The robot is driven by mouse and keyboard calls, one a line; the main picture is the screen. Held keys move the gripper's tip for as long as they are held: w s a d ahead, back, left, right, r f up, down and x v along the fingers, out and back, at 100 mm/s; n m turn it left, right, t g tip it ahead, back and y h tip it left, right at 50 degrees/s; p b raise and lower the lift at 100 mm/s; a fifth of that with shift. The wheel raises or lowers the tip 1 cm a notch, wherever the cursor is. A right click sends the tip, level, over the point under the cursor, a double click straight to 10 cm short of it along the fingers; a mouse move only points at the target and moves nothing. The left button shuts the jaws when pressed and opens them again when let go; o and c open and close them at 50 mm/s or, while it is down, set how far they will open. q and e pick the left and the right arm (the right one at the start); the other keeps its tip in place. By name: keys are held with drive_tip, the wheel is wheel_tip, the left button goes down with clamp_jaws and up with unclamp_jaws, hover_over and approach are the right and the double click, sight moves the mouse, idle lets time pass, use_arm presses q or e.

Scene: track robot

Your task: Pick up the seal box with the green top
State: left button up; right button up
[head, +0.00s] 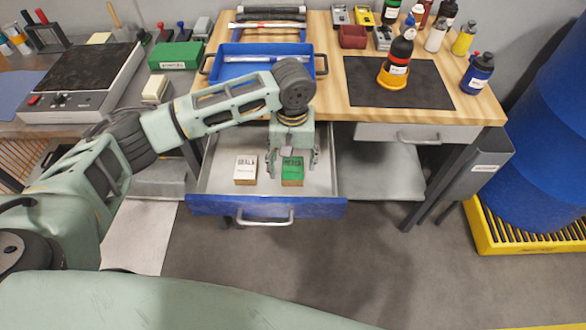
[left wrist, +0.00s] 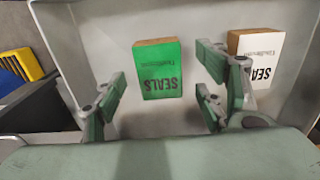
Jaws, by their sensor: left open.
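The seal box with the green top (head: 292,168) lies in an open drawer (head: 215,175) with a blue front. Its green top with the word SEALS also shows in the left wrist view (left wrist: 158,70). A seal box with a white top (head: 245,168) lies to its left in the head view; it shows at the right in the left wrist view (left wrist: 258,56). My left gripper (head: 292,172) is open over the green-topped box. In the left wrist view its fingers (left wrist: 160,105) are spread to either side of the box, and nothing is between them in a grip. My right gripper is not in view.
The drawer walls and blue front (head: 320,207) surround the boxes. Above is a wooden bench (head: 335,120) with a blue tray (head: 225,70), a dark mat (head: 430,90) and several bottles. A grey shelf (head: 375,175) is at right of the drawer.

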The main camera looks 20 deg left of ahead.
sight(293, 167)
use_arm(q)
wheel_tip(293, 167, down, 3)
drive_tip(key=shift+w+r, duration=0.1)
drive_tip(key=shift+r, duration=0.1)
drive_tip(key=shift+f, duration=0.2)
drive_tip(key=c, duration=1.3)
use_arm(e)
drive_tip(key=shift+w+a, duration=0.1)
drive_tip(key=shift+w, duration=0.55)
